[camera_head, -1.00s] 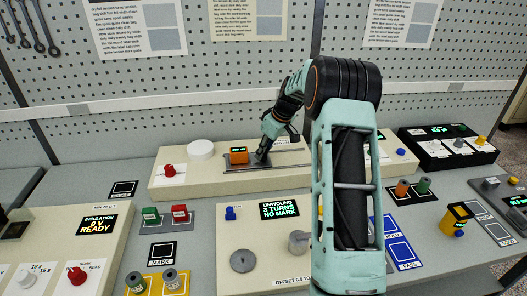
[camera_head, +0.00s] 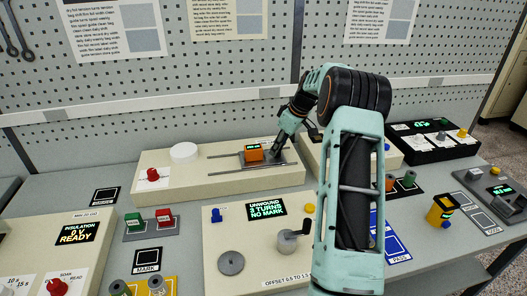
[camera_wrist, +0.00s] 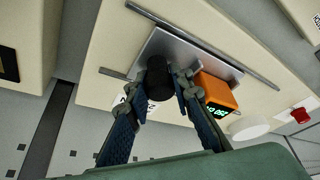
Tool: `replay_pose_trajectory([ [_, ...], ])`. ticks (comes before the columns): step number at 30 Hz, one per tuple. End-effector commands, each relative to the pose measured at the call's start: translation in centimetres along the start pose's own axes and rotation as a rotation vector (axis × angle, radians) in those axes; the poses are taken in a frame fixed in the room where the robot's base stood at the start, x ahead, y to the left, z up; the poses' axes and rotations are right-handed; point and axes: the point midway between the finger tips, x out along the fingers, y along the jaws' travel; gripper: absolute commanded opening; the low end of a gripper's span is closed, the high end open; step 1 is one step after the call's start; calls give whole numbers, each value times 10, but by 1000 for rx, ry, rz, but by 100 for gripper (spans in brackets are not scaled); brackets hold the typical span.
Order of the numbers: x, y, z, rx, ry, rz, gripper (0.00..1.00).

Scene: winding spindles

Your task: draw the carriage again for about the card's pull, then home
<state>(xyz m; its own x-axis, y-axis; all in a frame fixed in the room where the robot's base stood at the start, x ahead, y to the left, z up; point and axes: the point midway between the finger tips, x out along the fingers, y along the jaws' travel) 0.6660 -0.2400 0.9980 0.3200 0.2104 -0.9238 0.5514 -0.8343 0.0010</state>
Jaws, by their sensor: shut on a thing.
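The carriage is a grey plate (camera_head: 290,156) on two rails across a long cream housing (camera_head: 225,184). It bears an orange block (camera_head: 253,153) with a small green readout, too small to read surely. In the wrist view, a black upright knob (camera_wrist: 159,78) stands on the carriage plate (camera_wrist: 205,50), beside the orange block (camera_wrist: 216,92). My gripper (camera_head: 277,152) is shut on this knob, with one finger on each side in the wrist view (camera_wrist: 160,88). Bare rail shows left of the carriage.
A white disc (camera_head: 184,152) and a red knob (camera_head: 152,174) are on the housing's left part. In front, a panel display (camera_head: 266,209) reads unwound, 3 turns, no mark. A crank (camera_head: 290,240) stands near my arm. Printed sheets (camera_head: 228,18) hang on the pegboard.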

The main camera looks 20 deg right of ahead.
Motion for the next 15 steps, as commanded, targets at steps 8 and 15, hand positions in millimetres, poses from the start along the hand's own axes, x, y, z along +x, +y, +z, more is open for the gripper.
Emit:
replay_pose_trajectory([
  [8, 0, 1, 2, -1, -2, -3, 0],
  [15, 0, 1, 2, -1, -1, -3, 29],
])
